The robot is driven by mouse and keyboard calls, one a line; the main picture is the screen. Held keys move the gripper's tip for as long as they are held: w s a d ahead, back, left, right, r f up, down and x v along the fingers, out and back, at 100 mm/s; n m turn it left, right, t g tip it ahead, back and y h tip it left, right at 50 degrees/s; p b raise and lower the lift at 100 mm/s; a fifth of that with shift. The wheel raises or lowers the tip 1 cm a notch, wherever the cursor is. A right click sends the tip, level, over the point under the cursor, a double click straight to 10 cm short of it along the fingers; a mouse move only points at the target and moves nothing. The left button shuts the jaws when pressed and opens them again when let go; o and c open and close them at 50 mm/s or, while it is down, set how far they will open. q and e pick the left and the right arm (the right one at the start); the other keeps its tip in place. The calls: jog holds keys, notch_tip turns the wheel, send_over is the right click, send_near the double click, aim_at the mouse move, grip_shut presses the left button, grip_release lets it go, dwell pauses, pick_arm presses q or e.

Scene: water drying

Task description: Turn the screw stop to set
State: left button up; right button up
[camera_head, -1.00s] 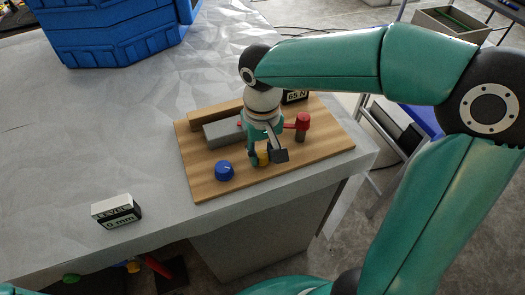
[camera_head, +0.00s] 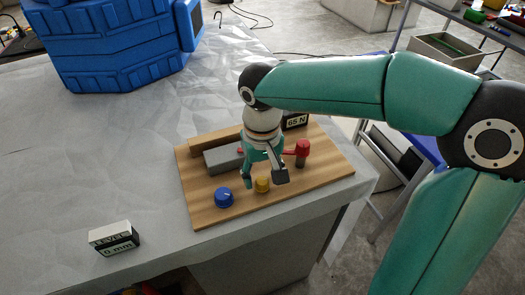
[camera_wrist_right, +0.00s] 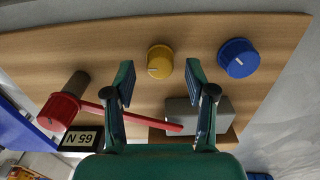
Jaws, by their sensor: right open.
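A wooden board (camera_head: 210,213) on the table carries a blue knob (camera_head: 224,197), a yellow knob (camera_head: 262,185), a red-capped post (camera_head: 303,150) and a grey block (camera_head: 222,159). I cannot tell by label which is the screw stop. My right gripper (camera_head: 264,179) is open over the board, close to the yellow knob. In the right wrist view, the yellow knob (camera_wrist_right: 159,62) lies ahead of the gap between the open fingertips (camera_wrist_right: 160,80), apart from both. The blue knob (camera_wrist_right: 238,58) is beside the other finger. My left gripper is not in view.
A display reading 65 N (camera_head: 295,122) stands at the board's back. Another display reading 0 mm (camera_head: 113,240) stands at the table's front left. A red rod (camera_wrist_right: 130,116) runs from the red cap below the fingers. A blue crate (camera_head: 115,45) is at the back.

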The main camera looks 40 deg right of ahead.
aim_at(262, 181)
notch_tip(262, 181, up, 10)
dwell(0.4)
jog(key=shift+r, duration=0.1)
